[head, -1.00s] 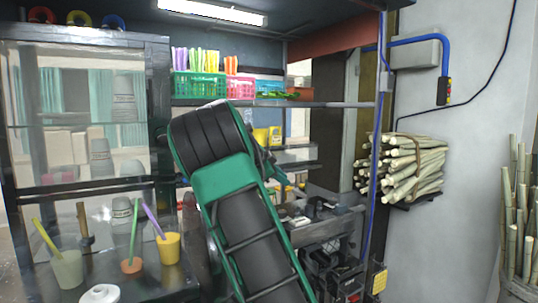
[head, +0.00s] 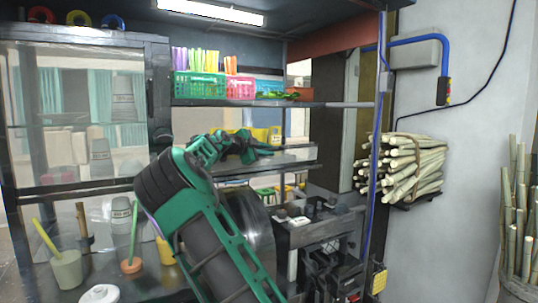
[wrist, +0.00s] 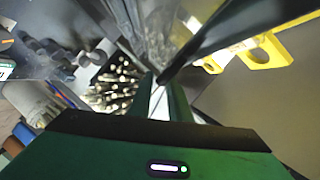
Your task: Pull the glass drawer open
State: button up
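My gripper (head: 255,148), green and black, is at the end of my bent arm in the middle of the head view. It points right, in front of a glassy section with a metal-edged ledge (head: 300,160), which may be the glass drawer; its outline is partly hidden by my arm. In the wrist view, my green gripper fingers (wrist: 168,98) show close together at the centre. A dark diagonal bar (wrist: 235,28) passes just beyond them. I cannot tell whether the fingers touch it or how wide they are open.
Baskets (head: 200,85) sit on the shelf above my gripper. Cane bundles (head: 415,165) hang at the right wall. Yellow brackets (wrist: 262,52) show at right in the wrist view.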

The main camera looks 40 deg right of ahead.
jog(key=shift+x, duration=1.5)
grip_shut()
